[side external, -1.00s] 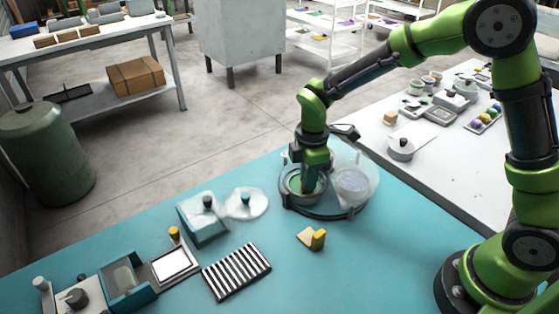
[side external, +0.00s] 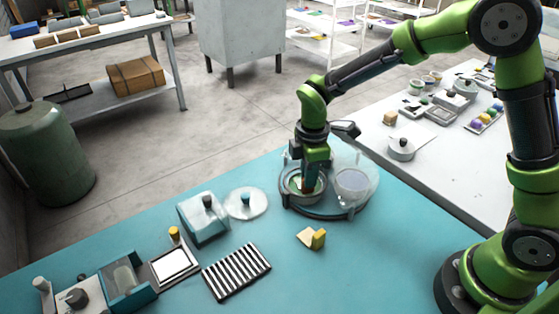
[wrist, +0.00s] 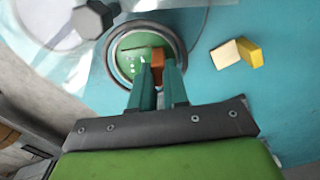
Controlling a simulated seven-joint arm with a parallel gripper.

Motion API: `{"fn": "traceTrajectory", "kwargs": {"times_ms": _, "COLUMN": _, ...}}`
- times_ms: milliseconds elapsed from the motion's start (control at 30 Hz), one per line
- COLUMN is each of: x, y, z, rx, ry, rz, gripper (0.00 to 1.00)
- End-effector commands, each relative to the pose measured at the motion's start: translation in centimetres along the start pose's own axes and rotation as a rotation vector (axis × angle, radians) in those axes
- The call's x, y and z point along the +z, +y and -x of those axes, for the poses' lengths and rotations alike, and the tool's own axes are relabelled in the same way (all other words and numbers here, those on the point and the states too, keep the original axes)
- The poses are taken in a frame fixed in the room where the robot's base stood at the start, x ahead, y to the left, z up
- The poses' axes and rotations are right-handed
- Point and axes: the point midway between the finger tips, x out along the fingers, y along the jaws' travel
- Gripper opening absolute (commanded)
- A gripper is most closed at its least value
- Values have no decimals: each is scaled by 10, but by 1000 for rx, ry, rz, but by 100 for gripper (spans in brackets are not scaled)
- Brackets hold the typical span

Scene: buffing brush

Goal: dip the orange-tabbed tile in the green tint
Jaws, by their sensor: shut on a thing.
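My gripper (wrist: 157,66) is shut on the orange tab (wrist: 157,54) of the tile. It points down into a round dark-rimmed dish that holds the green tint (wrist: 128,46). In the side view my gripper (side external: 308,182) is inside the rim of the left dish (side external: 291,196) of the clear two-dish holder. The tile's body below the tab is hidden, so I cannot tell how deep it sits in the green.
A pale tile with a yellow tab (side external: 312,239) lies in front of the holder. A second dish (side external: 352,184) with pale, clear content is to the right. A clear lid (side external: 246,203), teal box (side external: 203,219) and striped rack (side external: 236,271) stand left. Front right table is clear.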

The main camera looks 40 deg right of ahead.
Motion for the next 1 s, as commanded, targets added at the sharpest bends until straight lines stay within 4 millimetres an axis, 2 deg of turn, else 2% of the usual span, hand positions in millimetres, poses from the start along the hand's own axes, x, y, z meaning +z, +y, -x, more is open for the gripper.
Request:
{"fn": "traceTrajectory", "kwargs": {"times_ms": 600, "x": 0, "y": 0, "z": 25, "rx": 1, "ry": 1, "rz": 1, "gripper": 0}}
{"fn": "traceTrajectory", "kwargs": {"times_ms": 1000, "x": 0, "y": 0, "z": 28, "rx": 0, "ry": 1, "rz": 1, "gripper": 0}}
